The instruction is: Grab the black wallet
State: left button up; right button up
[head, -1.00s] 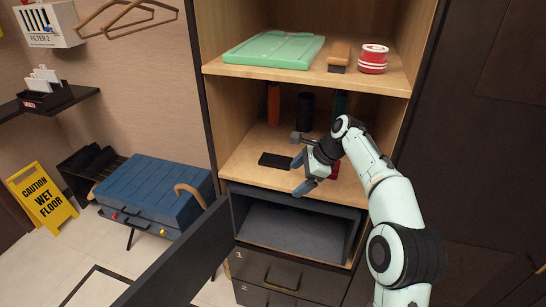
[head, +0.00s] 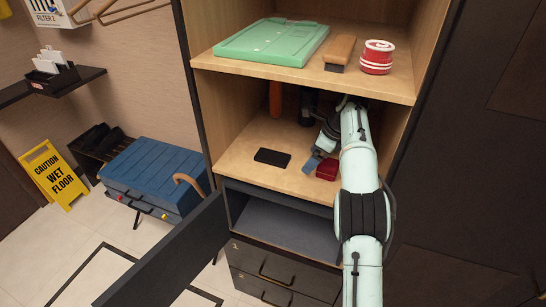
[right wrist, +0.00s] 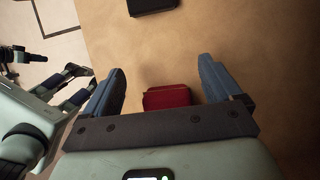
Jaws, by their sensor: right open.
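The black wallet (head: 272,157) lies flat on the middle shelf, left of my right arm in the head view. It also shows in part at the top edge of the right wrist view (right wrist: 152,5), beyond the fingertips. A dark red wallet-like item (head: 327,169) lies on the same shelf to its right. In the right wrist view the red item (right wrist: 168,97) appears between the fingers of my right gripper (right wrist: 162,66), which is open. I cannot tell its height above the shelf. What looks like my left gripper (right wrist: 76,84) shows at the left of that view.
The upper shelf holds a green case (head: 272,41), a brush (head: 340,51) and a red-white round tin (head: 377,57). An orange upright item (head: 275,98) stands at the back of the middle shelf.

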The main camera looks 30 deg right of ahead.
aim_at(283, 158)
jog(key=w+a, duration=0.1)
jog(key=w, duration=0.1)
jog(key=w+a, duration=0.2)
jog(key=shift+p, duration=0.3)
jog(key=shift+w+a+r+p, duration=0.2)
jog(key=shift+w+a+p, duration=0.1)
jog(key=shift+w+a, duration=0.7)
jog(key=x, duration=0.3)
jog(key=shift+w+f, duration=0.1)
jog(key=shift+f, duration=0.05)
pick_arm(q)
jog(key=shift+w+r, duration=0.8)
jog(key=shift+w, duration=0.15)
pick_arm(e)
jog(key=c, duration=1.2)
